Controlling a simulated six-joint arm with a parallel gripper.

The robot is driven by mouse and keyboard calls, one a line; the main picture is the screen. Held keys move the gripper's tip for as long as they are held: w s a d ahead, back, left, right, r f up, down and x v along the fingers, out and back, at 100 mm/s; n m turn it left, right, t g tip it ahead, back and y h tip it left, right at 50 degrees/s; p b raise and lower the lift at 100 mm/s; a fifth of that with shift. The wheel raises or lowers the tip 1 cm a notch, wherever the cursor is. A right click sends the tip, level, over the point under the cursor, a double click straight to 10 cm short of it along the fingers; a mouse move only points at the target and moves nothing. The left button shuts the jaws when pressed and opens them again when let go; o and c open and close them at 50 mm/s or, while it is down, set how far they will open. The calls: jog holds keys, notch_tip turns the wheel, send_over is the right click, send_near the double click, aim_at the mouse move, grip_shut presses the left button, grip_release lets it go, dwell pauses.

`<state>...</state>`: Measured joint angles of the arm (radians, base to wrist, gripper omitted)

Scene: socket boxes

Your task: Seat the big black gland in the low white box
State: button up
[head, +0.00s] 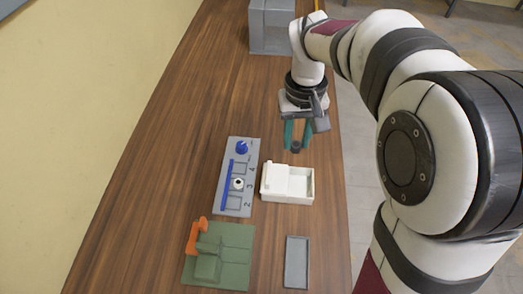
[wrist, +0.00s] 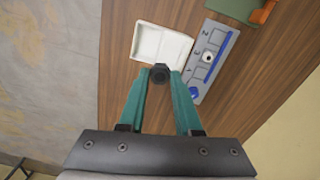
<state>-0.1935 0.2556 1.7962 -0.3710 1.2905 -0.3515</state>
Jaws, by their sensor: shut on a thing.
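My gripper (head: 297,136) has teal fingers and is shut on the big black gland (head: 296,147). In the wrist view the gland (wrist: 160,74) sits between the fingertips of my gripper (wrist: 160,77). The low white box (head: 306,197) stands on the table, with an open compartment and a raised, covered part at its left. The gland is held above the table, beyond the box's far edge in the head view. In the wrist view the white box (wrist: 150,42) lies just past the gland. Any opening in the box's wall is hidden from me.
A grey numbered tray (head: 230,205) left of the box holds a blue gland (head: 242,147) and a white gland (head: 238,184). A green fixture with an orange lever (head: 218,255) and a grey shallow tray (head: 297,262) stand nearer. A grey bin (head: 270,30) is at the far end.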

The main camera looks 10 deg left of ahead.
jog(key=d+r+m, duration=0.1)
jog(key=d+r, duration=0.3)
jog(key=d, duration=0.1)
jog(key=shift+w+a+f+n, duration=0.25)
jog(key=shift+f+n, duration=0.55)
jog(key=shift+f, duration=3.15)
jog(key=shift+w+a+f+n, duration=0.1)
jog(key=shift+a+f+n, duration=0.45)
jog(key=shift+f, duration=3.45)
jog(key=shift+w+a+f+n, duration=0.15)
jog(key=shift+f+n, duration=0.9)
jog(key=shift+f, duration=2.9)
jog(key=shift+d, duration=0.1)
jog(key=o, duration=1.1)
jog(key=shift+o, duration=0.4)
notch_tip(320, 180, up, 7)
jog(key=shift+f, duration=0.15)
